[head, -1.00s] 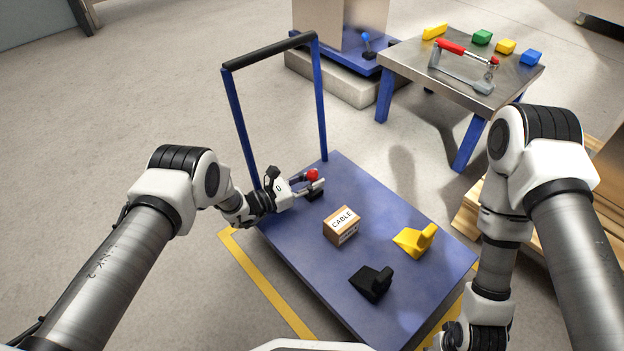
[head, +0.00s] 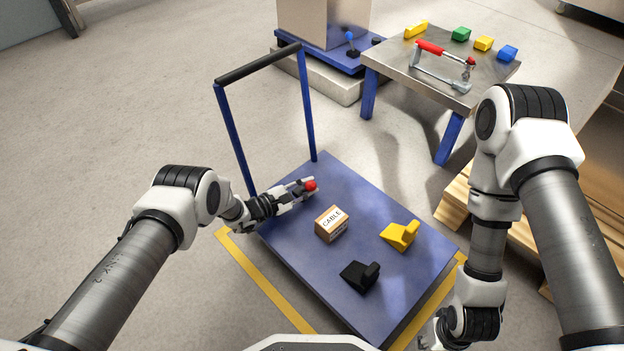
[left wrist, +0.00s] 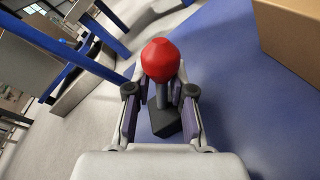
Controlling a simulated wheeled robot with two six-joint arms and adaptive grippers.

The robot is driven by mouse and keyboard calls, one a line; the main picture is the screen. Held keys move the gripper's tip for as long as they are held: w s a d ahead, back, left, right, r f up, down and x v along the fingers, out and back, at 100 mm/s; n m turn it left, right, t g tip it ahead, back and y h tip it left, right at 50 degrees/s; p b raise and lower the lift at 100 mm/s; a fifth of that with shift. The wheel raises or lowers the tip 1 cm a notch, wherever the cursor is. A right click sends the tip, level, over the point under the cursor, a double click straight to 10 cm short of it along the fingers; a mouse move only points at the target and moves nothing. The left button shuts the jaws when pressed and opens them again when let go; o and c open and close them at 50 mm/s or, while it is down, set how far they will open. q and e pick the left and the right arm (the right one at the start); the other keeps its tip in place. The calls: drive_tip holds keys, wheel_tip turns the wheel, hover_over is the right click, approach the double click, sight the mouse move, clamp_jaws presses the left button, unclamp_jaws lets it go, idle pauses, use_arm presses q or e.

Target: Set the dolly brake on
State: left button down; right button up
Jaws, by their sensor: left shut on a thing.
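The blue dolly (head: 350,196) stands in the middle of the head view with its upright push handle (head: 258,65) at the far left end. The brake lever has a red knob (head: 311,186) and stands near that end of the deck. In the left wrist view the red knob (left wrist: 161,60) sits on a grey stem rising from a dark base (left wrist: 168,124). My left gripper (head: 303,187) is shut on the lever, with a finger on each side of the stem below the knob. My right gripper (head: 432,334) is low at the bottom edge, partly cut off.
A CABLE box (head: 332,223), a yellow wedge (head: 400,235) and a black wedge (head: 360,275) are on the deck. A metal table (head: 400,68) with a red-handled clamp (head: 440,60) and coloured blocks stands behind. Wooden pallets (head: 520,215) lie at the right.

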use_arm(q)
drive_tip(key=shift+s+m+p, duration=0.1)
drive_tip(key=shift+m+p, duration=0.25)
drive_tip(key=shift+m, duration=0.15)
drive_tip(key=shift+d+f+m, duration=0.1)
drive_tip(key=shift+f+m, duration=0.05)
drive_tip(key=shift+m, duration=0.15)
drive_tip(key=shift+y+p, duration=0.3)
drive_tip(key=c, duration=1)
unclamp_jaws()
drive_tip(key=shift+o, duration=0.2)
drive_tip(key=v, duration=1.2)
drive_tip(key=shift+s+f, duration=0.1)
drive_tip(key=shift+f, duration=0.05)
